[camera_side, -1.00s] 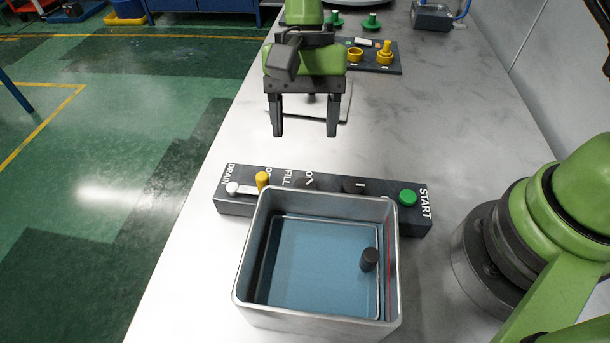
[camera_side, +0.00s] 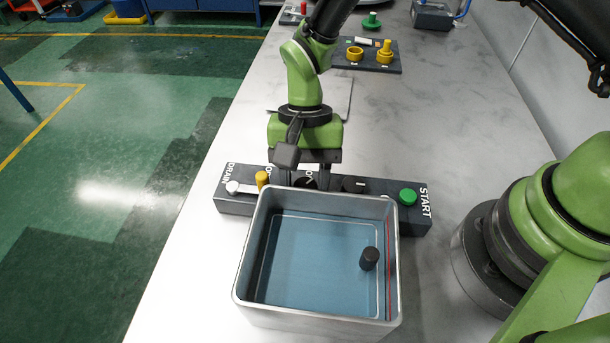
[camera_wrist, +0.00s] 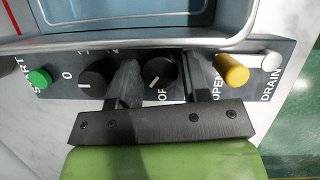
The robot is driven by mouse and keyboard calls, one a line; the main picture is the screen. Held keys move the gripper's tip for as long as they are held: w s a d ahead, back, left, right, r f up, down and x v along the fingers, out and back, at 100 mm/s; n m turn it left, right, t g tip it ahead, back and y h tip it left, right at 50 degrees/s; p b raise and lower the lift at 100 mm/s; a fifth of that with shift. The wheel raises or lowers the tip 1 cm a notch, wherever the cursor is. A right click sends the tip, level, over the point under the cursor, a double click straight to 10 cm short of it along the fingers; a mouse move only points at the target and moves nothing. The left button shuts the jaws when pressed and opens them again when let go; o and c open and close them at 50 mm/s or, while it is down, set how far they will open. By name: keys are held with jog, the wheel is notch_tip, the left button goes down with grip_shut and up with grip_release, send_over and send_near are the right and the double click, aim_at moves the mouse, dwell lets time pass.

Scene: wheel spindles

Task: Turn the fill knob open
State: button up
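The fill knob (camera_side: 304,181) is a dark round knob on the dark control panel, near the DRAIN end. In the wrist view the fill knob (camera_wrist: 158,74) shows a white pointer line slanting down-left, with partly covered lettering "OF" below it. My gripper (camera_side: 304,184) points down over the panel, its fingers on either side of this knob. In the wrist view my gripper (camera_wrist: 159,84) is open, with the knob between the fingers; I cannot tell whether they touch it. The FILL label is mostly hidden behind my gripper in the side view.
A metal tank (camera_side: 243,275) with a dark cylinder (camera_side: 369,259) inside stands close against the panel. On the panel are a second dark knob (camera_wrist: 95,79), a yellow-tipped drain lever (camera_wrist: 232,72) and a green START button (camera_side: 407,196). A yellow-fitted block (camera_side: 385,59) stands behind.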

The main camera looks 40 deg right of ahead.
jog(key=c, duration=0.5)
jog(key=shift+m+t+y, duration=0.35)
jog(key=shift+m+t, duration=0.1)
jog(key=shift+m, duration=1)
jog(key=shift+m+t+y, duration=0.35)
jog(key=shift+m+t, duration=0.1)
jog(key=shift+m, duration=1)
jog(key=o, duration=0.9)
jog(key=shift+s, duration=0.1)
